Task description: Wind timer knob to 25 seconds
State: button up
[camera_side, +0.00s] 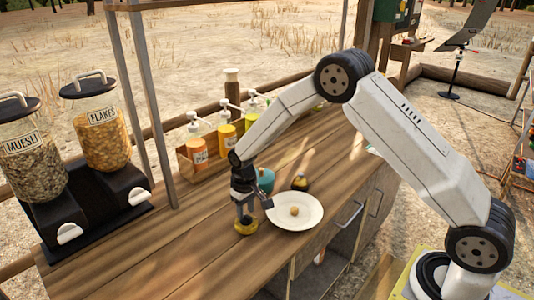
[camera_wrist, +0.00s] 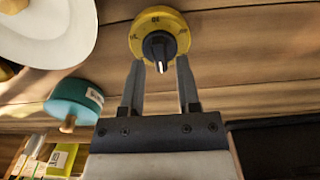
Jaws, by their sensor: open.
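The timer (camera_side: 246,228) is a round yellow disc on the wooden counter, left of the white plate. In the wrist view the yellow timer (camera_wrist: 145,24) shows dark dial marks, too small to read surely. Its black knob (camera_wrist: 158,42) has a white pointer line directed down the picture, toward my gripper. My gripper (camera_wrist: 160,66) is open, with its two fingers apart on either side of the knob's lower end. No contact with the knob is clear. In the side view my gripper (camera_side: 244,212) points down just above the timer and partly hides it.
A white plate (camera_side: 313,220) with a small brown round item is close on the right. Pump bottles (camera_side: 227,135) stand in a rack, and cereal dispensers (camera_side: 105,140) are left. The front-left counter is clear.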

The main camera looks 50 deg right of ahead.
jog(key=shift+f, duration=0.9)
dwell(0.3)
jog(key=shift+r, duration=0.1)
jog(key=shift+c, duration=0.2)
jog(key=c, duration=0.4)
dwell(0.4)
